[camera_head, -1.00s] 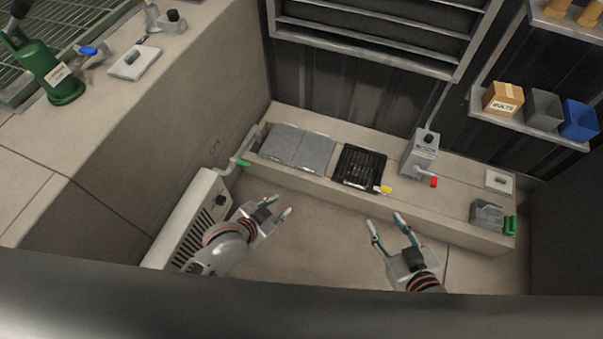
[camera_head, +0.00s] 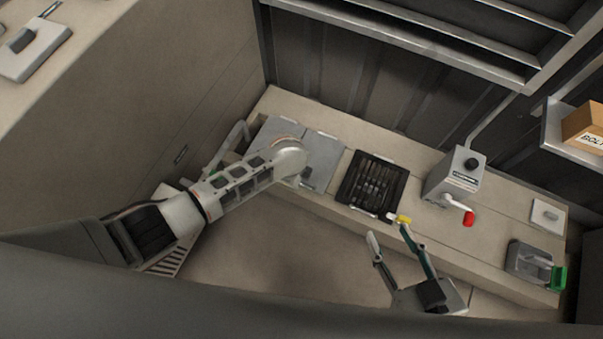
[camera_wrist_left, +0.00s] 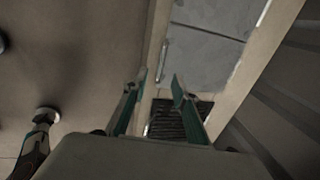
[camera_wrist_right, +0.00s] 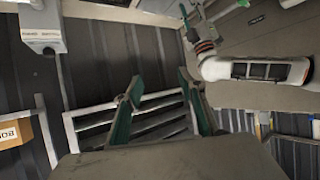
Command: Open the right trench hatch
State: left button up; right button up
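The right trench hatch (camera_head: 325,158) is a flat grey plate set in the ledge, beside the left grey plate (camera_head: 272,132). It lies flat and closed. In the left wrist view my left gripper (camera_wrist_left: 160,80) is open and empty. Beyond its fingertips are the right hatch (camera_wrist_left: 200,55) and a pale bar along its edge (camera_wrist_left: 164,52). My right gripper (camera_head: 388,236) is open and empty, in front of the ledge; it also shows open in the right wrist view (camera_wrist_right: 160,82).
A black grate (camera_head: 372,184) lies right of the hatch, with a yellow-tipped lever (camera_head: 403,219) close to my right fingertips. The floor before the ledge is open.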

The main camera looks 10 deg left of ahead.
aim_at(301, 183)
pick_arm(q)
jog(key=f+b, duration=0.1)
jog(key=f, duration=0.1)
jog(key=f+b, duration=0.1)
jog(key=f, duration=0.1)
jog(key=f+b, duration=0.2)
jog(key=f, duration=0.1)
jog(key=shift+w+d+f, duration=0.1)
jog(key=shift+w+d, duration=0.1)
jog(key=shift+w, duration=0.15)
jog(key=shift+w+f, duration=0.2)
jog(key=shift+w, duration=0.1)
jog(key=shift+w+r, duration=0.1)
jog(key=shift+w, duration=0.05)
pick_arm(e)
jog(key=a+m, duration=0.1)
jog(key=a, duration=0.1)
jog(key=a+m+y, duration=0.1)
jog(key=a+m, duration=0.1)
jog(key=shift+s+a+r+t, duration=0.2)
jog(key=shift+a+t, duration=0.1)
jog(key=shift+t, duration=0.1)
pick_arm(q)
grip_shut()
